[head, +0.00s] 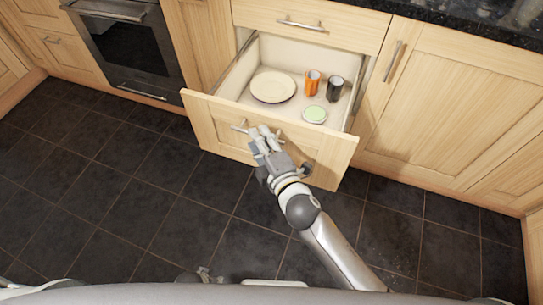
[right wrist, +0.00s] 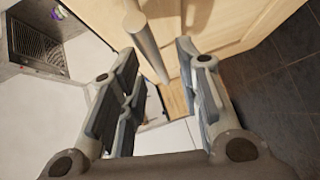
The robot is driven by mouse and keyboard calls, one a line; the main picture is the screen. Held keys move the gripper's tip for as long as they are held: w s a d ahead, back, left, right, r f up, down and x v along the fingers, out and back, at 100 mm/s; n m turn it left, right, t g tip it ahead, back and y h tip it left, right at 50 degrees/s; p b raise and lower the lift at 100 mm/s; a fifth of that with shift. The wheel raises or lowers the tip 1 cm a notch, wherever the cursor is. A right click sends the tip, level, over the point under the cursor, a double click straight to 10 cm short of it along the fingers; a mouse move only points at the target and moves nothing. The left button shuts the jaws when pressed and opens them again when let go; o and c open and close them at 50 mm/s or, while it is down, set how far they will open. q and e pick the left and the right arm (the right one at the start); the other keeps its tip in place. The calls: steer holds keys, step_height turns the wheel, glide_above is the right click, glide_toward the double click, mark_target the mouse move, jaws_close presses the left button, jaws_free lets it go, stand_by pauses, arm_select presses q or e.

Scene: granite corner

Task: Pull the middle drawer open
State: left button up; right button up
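The middle drawer (head: 215,124), with a light wood front, is pulled well out below the shut top drawer (head: 345,24). Its bar handle (head: 239,127) is partly hidden behind my right gripper (head: 262,134). In the right wrist view the handle (right wrist: 146,38) shows as a grey bar reaching between the spread fingers of the right gripper (right wrist: 160,85). Gaps show on both sides of the bar, so the gripper is open around it, not clamped.
Inside the drawer are a cream plate (head: 272,87), an orange cup (head: 312,82), a dark cup (head: 335,88) and a small green-topped round item (head: 315,114). An oven (head: 128,45) stands left. The dark tiled floor (head: 150,205) before the drawer is clear.

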steer(key=v, duration=1)
steer(key=shift+s, duration=0.35)
steer(key=shift+d, duration=0.15)
